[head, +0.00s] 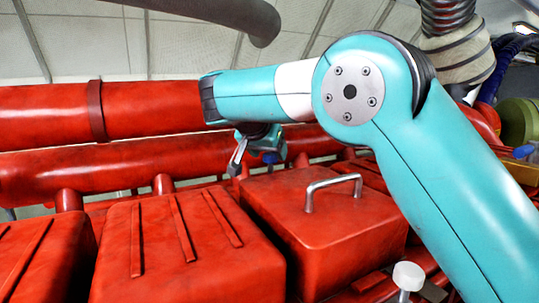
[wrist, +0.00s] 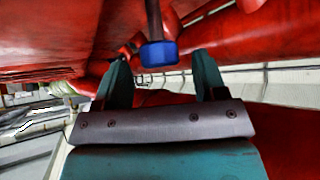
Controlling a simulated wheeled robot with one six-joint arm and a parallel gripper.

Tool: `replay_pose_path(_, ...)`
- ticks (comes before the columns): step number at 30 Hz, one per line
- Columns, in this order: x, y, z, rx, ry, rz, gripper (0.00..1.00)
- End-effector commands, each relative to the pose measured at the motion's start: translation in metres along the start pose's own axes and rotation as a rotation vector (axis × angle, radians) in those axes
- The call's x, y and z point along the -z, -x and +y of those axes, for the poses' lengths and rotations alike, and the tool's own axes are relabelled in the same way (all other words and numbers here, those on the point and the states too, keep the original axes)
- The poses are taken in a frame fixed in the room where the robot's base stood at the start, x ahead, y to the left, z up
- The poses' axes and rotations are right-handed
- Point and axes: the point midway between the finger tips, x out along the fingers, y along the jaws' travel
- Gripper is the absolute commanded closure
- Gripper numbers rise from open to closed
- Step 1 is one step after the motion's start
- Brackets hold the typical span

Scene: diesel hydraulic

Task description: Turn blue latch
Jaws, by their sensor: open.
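The blue latch (wrist: 159,54) has a short blue block end on a dark stem in the wrist view. It appears between the two teal fingers of my gripper (wrist: 161,66), with a gap on each side. The fingers are apart and hold nothing. I cannot tell how far the latch lies between them in depth. In the head view, my gripper (head: 254,158) hangs above the red engine covers, and a small blue part (head: 270,158) shows beside its fingers, partly hidden by the gripper.
Red pipes (head: 150,110) run behind the gripper. A red cover with a metal handle (head: 333,184) is below right, and a ribbed red cover (head: 180,250) is below left. Another blue part (head: 523,151) shows at the far right. A white knob (head: 408,275) stands in the foreground.

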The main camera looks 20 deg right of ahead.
Motion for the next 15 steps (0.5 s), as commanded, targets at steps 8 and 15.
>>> replay_pose_path(8, -0.0005, -0.0119, -0.0007, 0.001, 0.000, -0.001, 0.35)
replay_pose_path(15, -0.0007, -0.0116, -0.0008, 0.001, 0.001, -0.001, 0.51)
